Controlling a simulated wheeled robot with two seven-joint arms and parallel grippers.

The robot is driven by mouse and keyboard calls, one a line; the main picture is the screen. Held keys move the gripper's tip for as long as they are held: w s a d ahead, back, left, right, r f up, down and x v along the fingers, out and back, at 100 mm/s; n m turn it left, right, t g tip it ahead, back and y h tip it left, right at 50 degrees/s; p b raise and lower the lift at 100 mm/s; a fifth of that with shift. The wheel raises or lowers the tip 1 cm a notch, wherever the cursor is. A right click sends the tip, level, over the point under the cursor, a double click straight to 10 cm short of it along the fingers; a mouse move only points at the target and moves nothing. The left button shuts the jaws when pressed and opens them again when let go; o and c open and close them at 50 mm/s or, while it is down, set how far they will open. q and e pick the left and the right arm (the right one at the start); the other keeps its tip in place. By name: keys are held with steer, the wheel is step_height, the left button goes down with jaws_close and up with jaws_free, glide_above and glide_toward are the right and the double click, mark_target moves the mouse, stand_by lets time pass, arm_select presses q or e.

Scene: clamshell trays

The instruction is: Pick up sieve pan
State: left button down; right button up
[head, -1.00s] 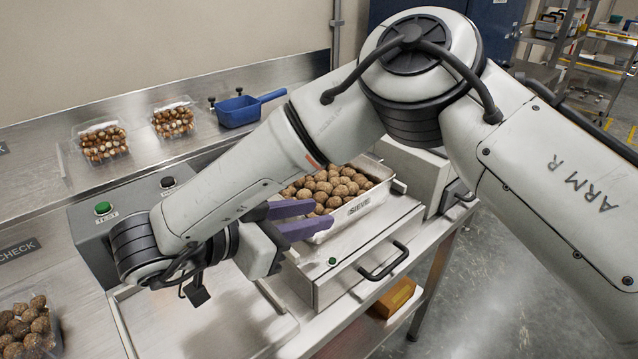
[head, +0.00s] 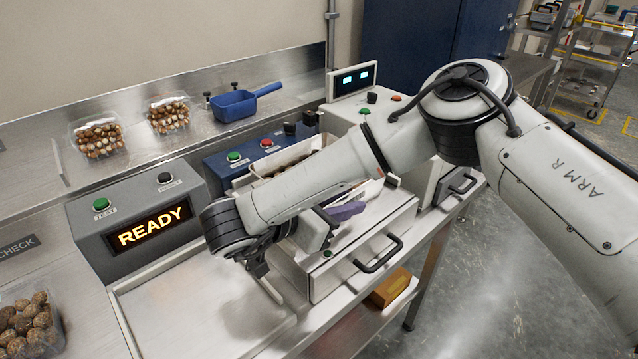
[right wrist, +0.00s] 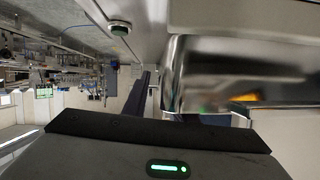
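The sieve pan (head: 283,153) is a pale, straight-walled pan on the steel machine behind my right forearm. Only its far rim and a strip of the brown nuts in it show; the arm hides most of it. My right gripper (head: 338,213), with purple fingers, is low at the pan's near side, above the machine's steel top. In the right wrist view a dark finger (right wrist: 143,95) stands apart from a blurred shiny metal wall (right wrist: 195,75), and the other finger is mostly hidden. The gripper looks open; contact with the pan is unclear. My left gripper is not in view.
A steel drawer front with a black handle (head: 380,254) is just right of my gripper. A tester reading READY (head: 150,230) stands left, with a bare steel plate (head: 205,300) before it. Clamshells of nuts (head: 98,138) and a blue scoop (head: 235,106) sit behind.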

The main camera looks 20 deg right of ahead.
jaws_close()
stand_by(1.2)
steer(key=shift+r, duration=0.15)
